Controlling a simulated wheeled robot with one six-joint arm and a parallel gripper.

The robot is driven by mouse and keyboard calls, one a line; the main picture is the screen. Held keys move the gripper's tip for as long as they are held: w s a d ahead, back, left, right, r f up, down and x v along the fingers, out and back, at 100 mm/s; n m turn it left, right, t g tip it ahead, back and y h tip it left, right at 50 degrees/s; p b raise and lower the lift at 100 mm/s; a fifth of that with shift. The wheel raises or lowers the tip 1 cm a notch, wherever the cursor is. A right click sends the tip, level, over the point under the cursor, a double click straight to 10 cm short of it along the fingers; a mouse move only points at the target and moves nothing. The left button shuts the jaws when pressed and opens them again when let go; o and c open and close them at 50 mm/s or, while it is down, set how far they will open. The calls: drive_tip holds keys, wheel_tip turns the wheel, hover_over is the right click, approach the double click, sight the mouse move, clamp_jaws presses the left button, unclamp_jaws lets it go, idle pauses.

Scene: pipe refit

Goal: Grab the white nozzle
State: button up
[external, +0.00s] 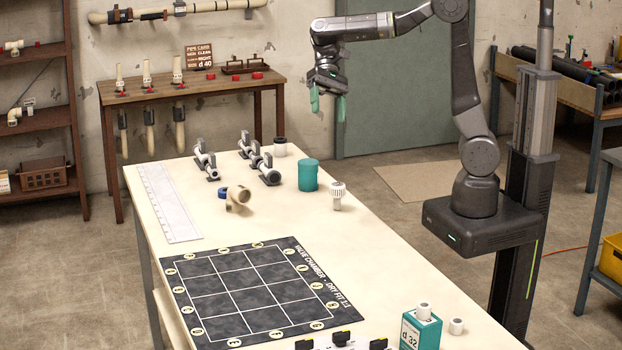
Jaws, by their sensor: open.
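A white piece with a ribbed top and a narrower lower end (338,195), which looks like the white nozzle, stands upright on the table (390,255) near its right edge. My gripper (327,104) is open and empty, its green fingers pointing down. It is raised well above the table and appears apart from everything on it.
A teal cylinder (308,175) stands close to the left of the white piece. A tan pipe fitting (238,198) with a blue end lies farther left. Grey pipe assemblies (262,163) and a black-topped white jar (280,147) stand behind. A dark grid mat (250,290) covers the front. A teal box (420,330) and small white fittings (456,326) sit front right.

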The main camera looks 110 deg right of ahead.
drive_tip(key=s+d+r+m+t+h+b, duration=0.15)
drive_tip(key=s+d+m+t+h, duration=0.3)
drive_tip(key=s+m+t, duration=0.5)
drive_tip(key=s+d+r+m+t+h+b, duration=0.1)
drive_tip(key=s+d+m+t+h+b, duration=0.4)
drive_tip(key=s+m, duration=0.7)
drive_tip(key=y+p, duration=0.1)
drive_tip(key=p, duration=0.3)
approach(337, 191)
drive_tip(key=shift+t, duration=0.25)
drive_tip(key=w+d, duration=0.1)
drive_tip(key=w, duration=0.1)
drive_tip(key=w+d+f, duration=0.1)
drive_tip(key=w, duration=0.1)
drive_tip(key=shift+d+f, duration=0.1)
drive_tip(key=shift+d, duration=0.3)
drive_tip(key=w, duration=0.2)
drive_tip(key=w+p, duration=0.1)
drive_tip(key=w, duration=0.1)
drive_tip(key=shift+a, duration=0.35)
drive_tip(key=shift+w, duration=0.55)
drive_tip(key=shift+c, duration=0.2)
drive_tip(key=c, duration=1)
